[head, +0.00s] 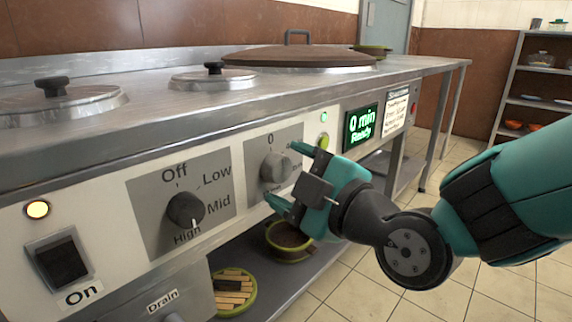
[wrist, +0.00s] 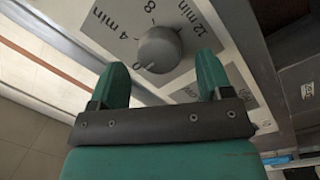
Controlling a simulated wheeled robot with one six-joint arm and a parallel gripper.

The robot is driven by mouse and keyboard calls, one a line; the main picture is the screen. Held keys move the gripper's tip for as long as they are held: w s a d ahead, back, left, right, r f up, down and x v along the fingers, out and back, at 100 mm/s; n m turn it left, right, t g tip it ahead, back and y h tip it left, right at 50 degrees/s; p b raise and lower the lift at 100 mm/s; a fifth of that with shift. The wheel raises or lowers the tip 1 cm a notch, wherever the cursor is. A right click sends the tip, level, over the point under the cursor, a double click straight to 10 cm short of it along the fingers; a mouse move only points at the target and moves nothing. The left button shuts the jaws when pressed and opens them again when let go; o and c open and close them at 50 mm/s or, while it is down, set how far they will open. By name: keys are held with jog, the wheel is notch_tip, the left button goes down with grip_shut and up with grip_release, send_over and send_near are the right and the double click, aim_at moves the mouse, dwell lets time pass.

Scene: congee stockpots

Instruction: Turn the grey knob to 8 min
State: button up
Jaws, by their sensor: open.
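The grey knob (head: 277,168) is on the panel front, on a grey plate marked 0 at the top in the head view. In the wrist view the grey knob (wrist: 158,50) has 0, 4, 8 and 12 min marks around it, and its pale pointer line is toward the 0. My gripper (head: 280,175) is open in front of the knob. In the wrist view its fingers (wrist: 163,82) are apart, one on each side below the knob; I cannot tell whether they touch it. The display (head: 361,127) reads "0 min Ready".
A dark knob (head: 186,208) marked Off, Low, Mid and High is to the left, with its pointer at High. A black switch (head: 62,262) marked On is further left. A lower shelf (head: 268,276) holds a bowl and a round tray. Floor is free at the right.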

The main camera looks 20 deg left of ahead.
jog(key=shift+x, duration=0.9)
jog(key=shift+c, duration=0.4)
jog(key=c, duration=0.8)
jog(key=shift+c, duration=0.2)
